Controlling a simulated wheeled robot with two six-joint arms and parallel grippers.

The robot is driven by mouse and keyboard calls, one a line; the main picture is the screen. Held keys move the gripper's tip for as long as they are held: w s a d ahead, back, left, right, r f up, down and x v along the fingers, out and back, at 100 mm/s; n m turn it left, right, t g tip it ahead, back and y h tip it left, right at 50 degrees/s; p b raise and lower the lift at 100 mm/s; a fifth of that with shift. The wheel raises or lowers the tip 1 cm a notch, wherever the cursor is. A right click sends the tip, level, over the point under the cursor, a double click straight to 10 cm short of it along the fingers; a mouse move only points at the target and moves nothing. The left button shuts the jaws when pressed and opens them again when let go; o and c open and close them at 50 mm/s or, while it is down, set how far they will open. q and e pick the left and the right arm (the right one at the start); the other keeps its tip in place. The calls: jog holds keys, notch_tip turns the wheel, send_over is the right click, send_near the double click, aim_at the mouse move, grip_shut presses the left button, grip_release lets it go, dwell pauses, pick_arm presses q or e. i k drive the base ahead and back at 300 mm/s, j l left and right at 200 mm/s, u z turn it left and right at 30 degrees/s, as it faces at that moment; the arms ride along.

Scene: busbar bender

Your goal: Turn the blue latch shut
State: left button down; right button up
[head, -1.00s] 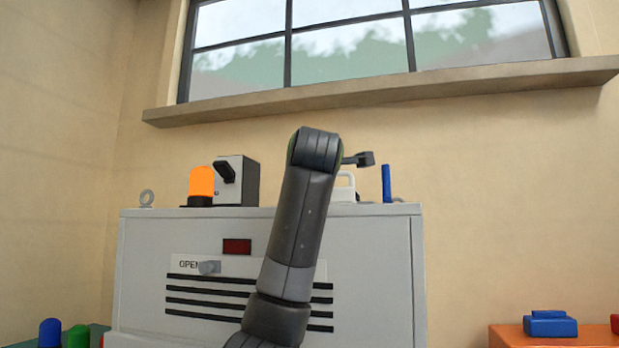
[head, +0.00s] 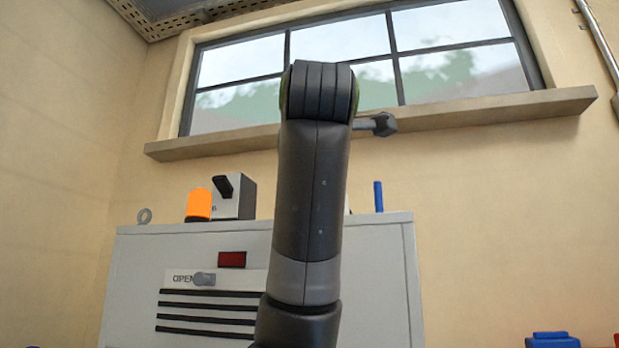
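A thin blue bar (head: 378,196) stands upright on the top right of the grey cabinet (head: 375,270); it is the only blue latch-like part I see. One of my arms, seemingly the left, rises from the bottom centre and covers the cabinet's middle. A small dark end piece, seemingly my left gripper (head: 378,124), sticks out to the right behind this arm. It appears above the blue bar and apart from it in the picture. Its fingers are too small and hidden to read. My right gripper is not in view.
A grey knob (head: 204,279) sits beside "OPEN". A blue block (head: 552,340) shows at bottom right. A window sill (head: 470,112) juts out above.

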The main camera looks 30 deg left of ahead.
aim_at(377, 184)
jog(key=k, duration=1)
